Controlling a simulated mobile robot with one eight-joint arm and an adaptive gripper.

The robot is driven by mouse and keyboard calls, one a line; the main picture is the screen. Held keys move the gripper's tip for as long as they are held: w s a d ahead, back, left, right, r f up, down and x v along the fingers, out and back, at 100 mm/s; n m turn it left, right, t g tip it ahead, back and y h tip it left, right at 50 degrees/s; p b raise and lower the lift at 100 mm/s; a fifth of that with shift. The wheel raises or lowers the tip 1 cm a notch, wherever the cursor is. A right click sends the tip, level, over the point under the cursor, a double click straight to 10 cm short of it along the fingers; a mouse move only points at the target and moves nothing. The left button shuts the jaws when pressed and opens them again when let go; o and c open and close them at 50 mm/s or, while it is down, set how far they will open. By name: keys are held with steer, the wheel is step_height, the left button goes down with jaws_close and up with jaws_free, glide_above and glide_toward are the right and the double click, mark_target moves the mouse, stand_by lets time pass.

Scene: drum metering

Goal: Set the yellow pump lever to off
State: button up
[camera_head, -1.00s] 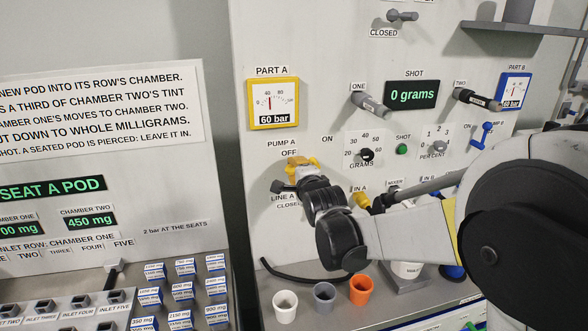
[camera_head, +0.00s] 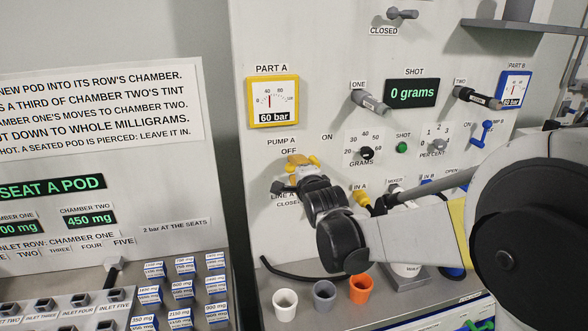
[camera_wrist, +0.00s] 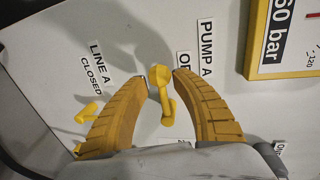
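The yellow pump lever (camera_wrist: 161,88) shows in the wrist view between my two fingers, beside the PUMP A label. It has a rounded knob near the fingertips and a shaft running down the picture. My gripper (camera_wrist: 159,76) is open around it, with small gaps visible at the fingertips; contact is hard to judge. In the head view my gripper (camera_head: 301,162) is at the panel just below the PUMP A and OFF labels (camera_head: 288,151), and it mostly hides the lever. The ON label (camera_head: 327,137) is to the right. Which label the lever points at is unclear.
The yellow line A valve (camera_wrist: 88,112) is close beside my left finger in the wrist view. The yellow gauge (camera_head: 273,102) reads 60 bar above. White (camera_head: 285,305), grey (camera_head: 324,296) and orange (camera_head: 360,289) cups stand on the ledge below my arm.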

steer(key=v, duration=1.1)
steer(key=s+d+f+n+g+h+b, duration=0.1)
steer(key=s+d+f+n, duration=0.3)
steer(key=s, duration=0.5)
steer(key=s+d+f+n+g+h+b, duration=0.1)
steer(key=s+d+f+n+g, duration=0.3)
steer(key=s+d, duration=0.4)
steer(key=s+d+f+n+g+h+b, duration=0.1)
steer(key=s+d+f+n, duration=0.4)
steer(key=s, duration=0.5)
steer(key=shift+s+d+n+g+h, duration=0.35)
steer(key=shift+d+n+g+h, duration=0.4)
steer(key=shift+g, duration=0.35)
